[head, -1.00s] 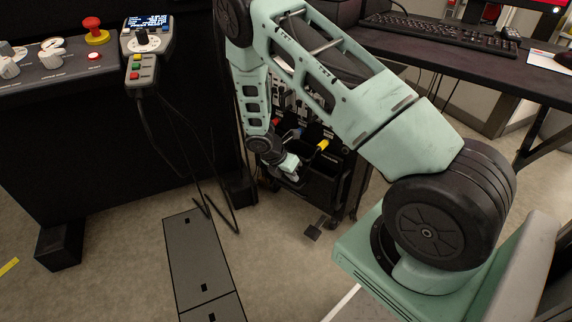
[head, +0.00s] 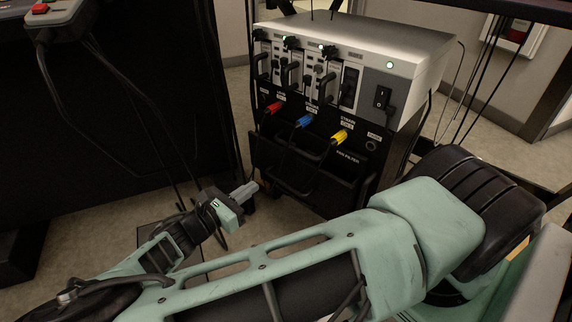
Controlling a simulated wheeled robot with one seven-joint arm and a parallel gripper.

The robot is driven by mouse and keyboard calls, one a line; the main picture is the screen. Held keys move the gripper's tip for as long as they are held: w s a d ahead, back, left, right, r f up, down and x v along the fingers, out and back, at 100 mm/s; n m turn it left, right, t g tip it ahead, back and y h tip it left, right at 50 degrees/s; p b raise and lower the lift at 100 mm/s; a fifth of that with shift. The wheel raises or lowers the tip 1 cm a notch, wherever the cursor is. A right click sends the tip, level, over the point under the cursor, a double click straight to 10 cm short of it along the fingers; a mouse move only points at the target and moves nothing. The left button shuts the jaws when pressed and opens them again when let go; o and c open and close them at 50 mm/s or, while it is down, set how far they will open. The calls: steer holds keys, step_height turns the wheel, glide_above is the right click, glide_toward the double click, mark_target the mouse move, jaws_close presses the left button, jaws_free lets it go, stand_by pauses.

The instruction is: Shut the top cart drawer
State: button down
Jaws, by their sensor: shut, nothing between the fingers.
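The black cart (head: 395,150) stands right of centre in the head view, with a grey instrument box on top. Below the row of plugs, a black drawer-like front (head: 335,190) juts out with a dark hollow behind its top edge. Which drawer this is, and how far it is out, I cannot tell for sure in the dark. My gripper (head: 246,191) is shut and empty, left of the cart's lower front. It points right towards the cart and appears apart from it. My arm hides the cart's bottom.
The instrument box (head: 420,50) has several handled modules. A control pendant (head: 55,18) with loose cables hangs at upper left. Bare floor shows at lower left.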

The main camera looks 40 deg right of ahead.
steer(key=b, duration=0.8)
glide_toward(292, 157)
steer(key=d, duration=0.3)
steer(key=w+d+f, duration=0.1)
steer(key=d, duration=0.1)
steer(key=shift+w+d+r+b, duration=0.1)
steer(key=shift+d+r+b, duration=0.2)
steer(key=shift+d, duration=0.5)
steer(key=shift+d, duration=0.1)
